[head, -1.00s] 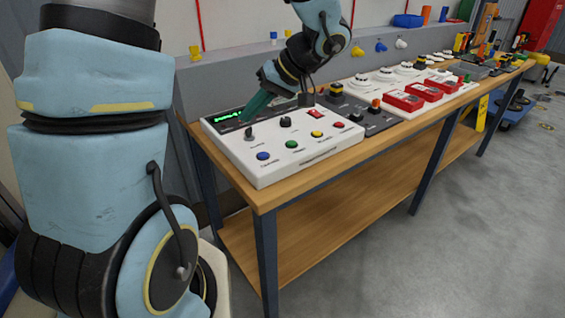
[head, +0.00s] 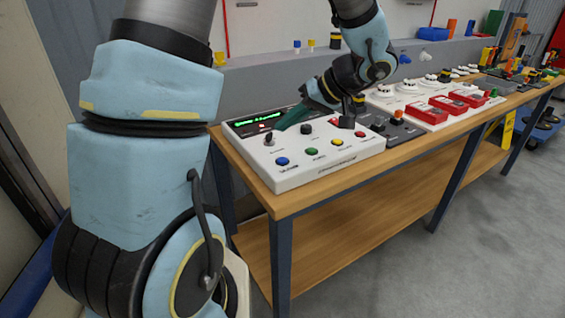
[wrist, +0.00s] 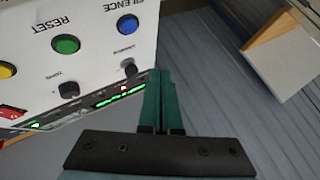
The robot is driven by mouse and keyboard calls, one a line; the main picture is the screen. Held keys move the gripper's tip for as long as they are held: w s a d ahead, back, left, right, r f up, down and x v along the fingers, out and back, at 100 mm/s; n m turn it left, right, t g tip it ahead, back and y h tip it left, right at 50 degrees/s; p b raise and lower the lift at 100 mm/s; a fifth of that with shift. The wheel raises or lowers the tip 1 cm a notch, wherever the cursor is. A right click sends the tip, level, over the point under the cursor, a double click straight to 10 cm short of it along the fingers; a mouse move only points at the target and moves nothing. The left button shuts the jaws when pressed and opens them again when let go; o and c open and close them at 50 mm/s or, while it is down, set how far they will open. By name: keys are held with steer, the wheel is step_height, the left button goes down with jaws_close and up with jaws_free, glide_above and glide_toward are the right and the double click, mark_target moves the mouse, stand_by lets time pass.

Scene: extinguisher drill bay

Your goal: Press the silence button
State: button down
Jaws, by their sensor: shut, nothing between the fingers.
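The silence button is the blue button (head: 282,161) at the front left of the white control panel (head: 330,170). In the wrist view the blue button (wrist: 128,23) has the word SILENCE printed beside it. My gripper (head: 279,129) has dark green fingers, shut with nothing between them. It hangs over the back left of the panel, by the lit display and the left black knob, apart from the blue button. In the wrist view the shut fingertips (wrist: 158,72) point toward the panel's edge, below and right of the blue button.
A green button (head: 312,152), a yellow button (head: 337,142) and a red button (head: 359,134) line up right of the blue one. Two black knobs stand behind them, the left one (head: 268,139) near my fingers. Red boxes (head: 445,105) sit farther along the wooden bench (head: 300,199).

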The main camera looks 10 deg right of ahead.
steer(key=b, duration=0.3)
glide_above(286, 161)
step_height(286, 161, down, 5)
steer(key=shift+f, duration=0.2)
steer(key=shift+f+b, duration=0.5)
steer(key=shift+b, duration=0.25)
steer(key=shift+f, duration=0.1)
stand_by(1.0)
steer(key=shift+f+b, duration=0.35)
steer(key=shift+b, duration=0.4)
steer(key=shift+f+b, duration=0.4)
steer(key=shift+b, duration=0.25)
stand_by(0.4)
steer(key=shift+r, duration=0.1)
stand_by(0.4)
steer(key=shift+r, duration=0.75)
